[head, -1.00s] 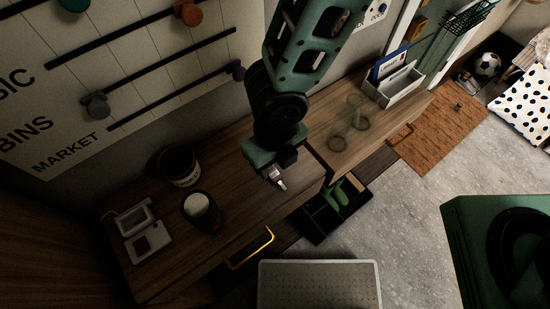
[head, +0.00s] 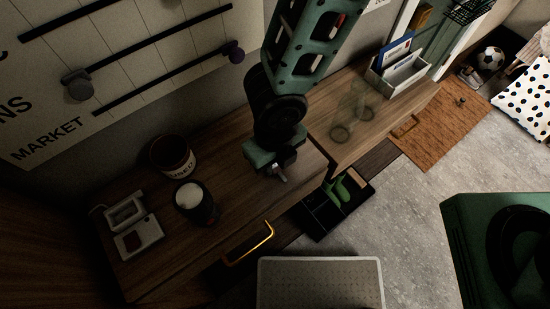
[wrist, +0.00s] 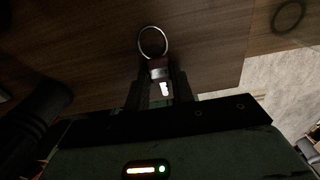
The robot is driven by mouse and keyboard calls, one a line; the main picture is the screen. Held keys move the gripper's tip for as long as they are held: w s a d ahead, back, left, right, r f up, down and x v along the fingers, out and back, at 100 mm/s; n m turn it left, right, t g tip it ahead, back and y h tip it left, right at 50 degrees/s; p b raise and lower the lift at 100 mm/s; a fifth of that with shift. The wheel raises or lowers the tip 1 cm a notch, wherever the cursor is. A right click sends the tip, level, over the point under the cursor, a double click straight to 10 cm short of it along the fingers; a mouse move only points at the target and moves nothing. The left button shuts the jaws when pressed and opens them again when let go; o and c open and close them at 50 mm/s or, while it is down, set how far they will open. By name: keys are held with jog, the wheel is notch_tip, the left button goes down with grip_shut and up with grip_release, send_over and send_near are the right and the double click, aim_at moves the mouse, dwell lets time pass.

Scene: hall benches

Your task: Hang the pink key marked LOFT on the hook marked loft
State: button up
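My gripper (head: 279,172) hangs over the brown wooden bench top, near its front edge, right of a dark cup. In the wrist view my gripper (wrist: 161,88) has its fingers closed on a small key tag (wrist: 159,72). The tag looks dark reddish in this light and has a bright white mark that I cannot read. A metal ring (wrist: 153,42) sticks out past the fingertips. In the head view only a small shiny piece shows at the fingertips. I see no hook marked loft.
On the bench are a dark cup (head: 196,202), a labelled pot (head: 173,157) and a pale open case (head: 133,225). A board with dark rails and knobs (head: 78,87) is on the wall. A white letter box (head: 399,78) and glass-like rings (head: 341,133) stand right.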

grip_shut()
notch_tip(320, 180, up, 8)
jog(key=p, duration=0.8)
dwell(1.3)
